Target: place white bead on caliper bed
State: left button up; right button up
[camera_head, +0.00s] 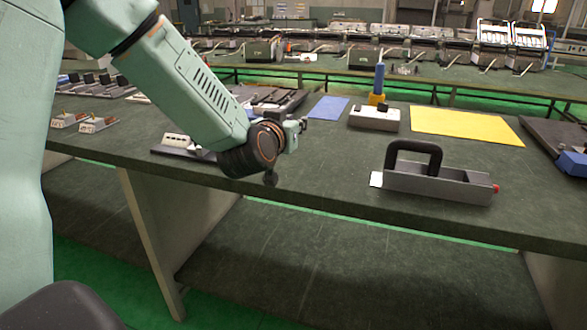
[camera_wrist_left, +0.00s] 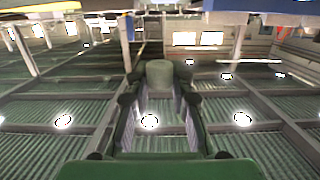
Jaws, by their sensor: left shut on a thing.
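My left gripper (camera_head: 294,132) hangs over the front part of the bench in the head view, beyond the dark wrist joint. In the left wrist view its fingers (camera_wrist_left: 159,98) are closed around a pale, rounded, blunt piece (camera_wrist_left: 160,73). That piece looks grey-green there, and I cannot tell its exact shape. A low grey holder with a row of white pieces (camera_head: 177,140) lies behind my forearm, partly hidden by it. A grey channel-shaped fixture (camera_head: 440,185) with a black arched handle and red end knob stands right of the gripper, apart from it. I cannot tell which fixture is the caliper bed.
A white block with a yellow and blue post (camera_head: 376,118) stands behind. A yellow sheet (camera_head: 465,125) and a blue sheet (camera_head: 327,107) lie flat. A dark device with a blue part (camera_head: 572,163) is at the right edge. The bench between gripper and channel fixture is clear.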

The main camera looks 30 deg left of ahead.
pick_arm(q)
jog(key=b, duration=0.2)
send_over(294, 170)
notch_tip(294, 170, down, 6)
jog(key=shift+r, duration=0.1)
notch_tip(294, 170, down, 3)
jog(key=shift+s+f+b, duration=0.1)
jog(key=shift+f+b, duration=0.1)
jog(key=shift+b, duration=0.55)
jog(key=shift+f, duration=0.25)
jog(key=o, duration=0.7)
jog(key=shift+f, duration=0.2)
jog(key=shift+o, duration=0.7)
jog(key=shift+r, duration=0.1)
